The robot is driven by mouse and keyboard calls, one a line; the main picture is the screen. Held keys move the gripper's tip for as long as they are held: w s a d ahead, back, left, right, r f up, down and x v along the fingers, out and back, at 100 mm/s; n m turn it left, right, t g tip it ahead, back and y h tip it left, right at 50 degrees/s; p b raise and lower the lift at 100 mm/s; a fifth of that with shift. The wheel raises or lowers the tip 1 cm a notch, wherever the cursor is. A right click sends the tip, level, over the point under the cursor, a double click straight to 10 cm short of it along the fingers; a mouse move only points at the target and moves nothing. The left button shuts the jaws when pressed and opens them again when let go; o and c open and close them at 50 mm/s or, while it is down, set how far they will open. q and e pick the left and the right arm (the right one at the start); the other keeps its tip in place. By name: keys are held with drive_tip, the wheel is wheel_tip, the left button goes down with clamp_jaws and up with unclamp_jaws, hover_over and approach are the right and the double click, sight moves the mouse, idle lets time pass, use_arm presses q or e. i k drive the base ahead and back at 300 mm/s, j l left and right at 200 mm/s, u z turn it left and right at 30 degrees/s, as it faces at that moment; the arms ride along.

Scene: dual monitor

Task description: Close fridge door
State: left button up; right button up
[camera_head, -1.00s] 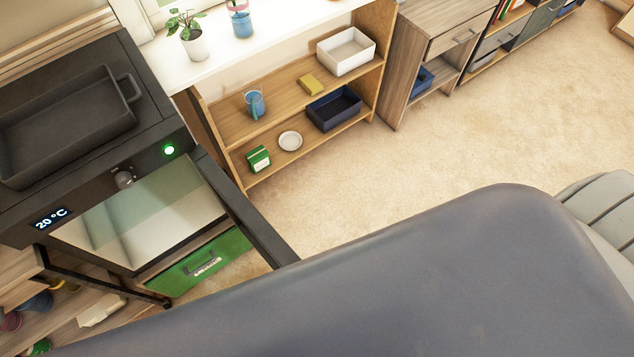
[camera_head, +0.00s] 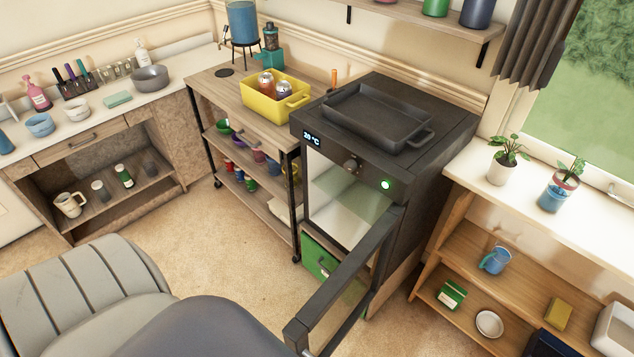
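The fridge (camera_head: 385,165) is a black box unit in the middle of the head view, with a lit "20 °C" display, a knob and a green light on its front. Its door (camera_head: 345,277) stands wide open, swung out toward me from the right side of the front. The door has a black frame with a clear pane, and its near end reaches the bottom of the picture. The pale interior (camera_head: 340,205) shows through the opening and looks empty. Neither gripper is in view, and nothing is seen touching the door.
A black tray (camera_head: 375,117) sits on the fridge, and a green drawer (camera_head: 318,260) is below its opening. A wooden cart (camera_head: 225,90) with a yellow bin (camera_head: 275,103) stands left of it. A wooden shelf (camera_head: 455,250) stands to the right. Carpet (camera_head: 215,255) is clear in front of the cart.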

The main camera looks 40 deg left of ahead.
sight(355, 280)
drive_tip(key=u, duration=0.8)
